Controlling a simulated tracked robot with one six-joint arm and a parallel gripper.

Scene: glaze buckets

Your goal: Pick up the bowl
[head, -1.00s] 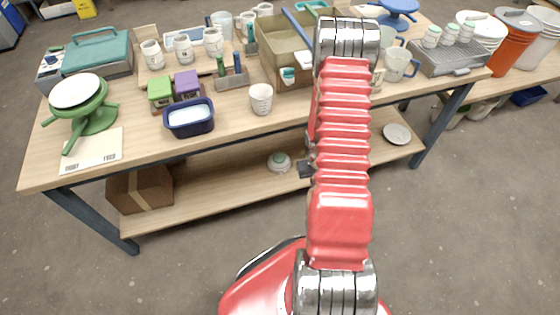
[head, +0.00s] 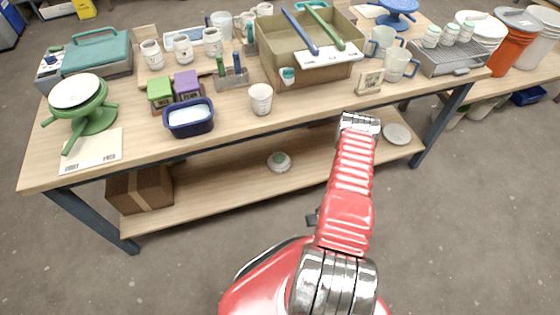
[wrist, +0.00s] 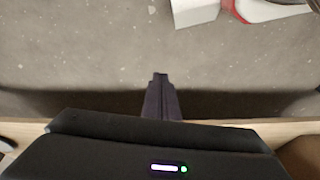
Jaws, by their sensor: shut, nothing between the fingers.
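A shallow pale bowl (head: 397,133) lies on the right part of the lower shelf under the workbench. A second round white piece with a green centre (head: 279,161) sits further left on that shelf; I cannot tell whether it is a bowl or a lid. In the head view my arm reaches toward the bench front and its end is just left of the pale bowl, with the fingers hidden. In the wrist view my gripper (wrist: 160,77) is shut and empty, its dark fingers together over the grey floor.
A brown carton (head: 140,188) stands on the shelf's left. The shelf between is mostly clear.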

